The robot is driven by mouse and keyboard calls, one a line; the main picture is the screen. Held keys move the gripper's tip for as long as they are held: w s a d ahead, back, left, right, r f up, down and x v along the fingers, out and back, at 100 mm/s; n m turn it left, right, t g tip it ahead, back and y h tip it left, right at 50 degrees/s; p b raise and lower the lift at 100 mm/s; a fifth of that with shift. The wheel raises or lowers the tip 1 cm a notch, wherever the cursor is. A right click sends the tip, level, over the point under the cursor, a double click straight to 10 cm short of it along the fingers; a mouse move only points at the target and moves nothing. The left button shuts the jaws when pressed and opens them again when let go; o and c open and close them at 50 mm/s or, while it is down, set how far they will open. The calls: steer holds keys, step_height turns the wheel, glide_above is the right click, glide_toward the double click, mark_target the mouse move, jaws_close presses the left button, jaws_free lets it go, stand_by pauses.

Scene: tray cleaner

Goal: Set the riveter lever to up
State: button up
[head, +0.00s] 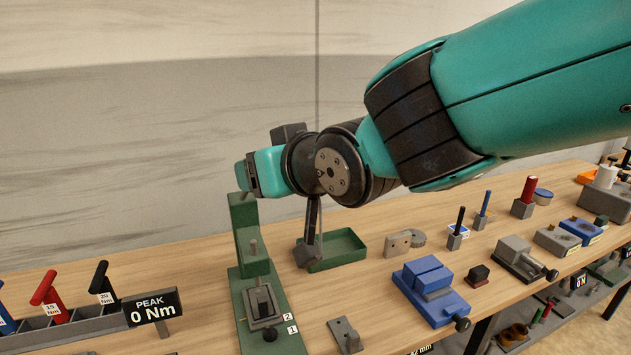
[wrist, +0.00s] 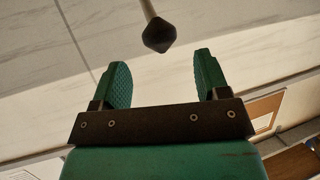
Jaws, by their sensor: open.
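The green upright press (head: 247,228), which looks like the riveter, stands at the near left of the bench. Its base carries a grey fixture (head: 264,303) beside labels 1 and 2. My gripper (head: 241,177) is at the top of its column, pointing left. Its fingers are open and empty in the wrist view (wrist: 162,62). A thin pale rod with a dark pointed knob (wrist: 158,36), apparently the lever, shows beyond the fingertips, between their lines and apart from both. In the head view I cannot make out the lever; my gripper and wrist cover that area.
A dark upright piece on a grey foot (head: 306,253) stands below my wrist. A torque rack (head: 75,323) with coloured handles and a PEAK display (head: 152,307) are at left. Blue (head: 432,300) and grey fixtures fill the right.

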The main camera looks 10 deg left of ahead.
steer(key=b+v, duration=0.3)
steer(key=v, duration=0.7)
steer(key=shift+s+d+r, duration=0.1)
steer(key=shift+r, duration=0.05)
steer(key=d+f+m+g+h+b, duration=0.1)
steer(key=d+f+g+h+b, duration=0.15)
steer(key=d+f, duration=0.75)
steer(key=s+d+f+m+g+h+b, duration=0.1)
steer(key=s+d+f+g+h, duration=0.2)
steer(key=s+d+f+g, duration=0.3)
steer(key=s+d+f, duration=0.3)
steer(key=s+d, duration=0.3)
steer(key=shift+f+g, duration=0.25)
steer(key=shift+g, duration=0.1)
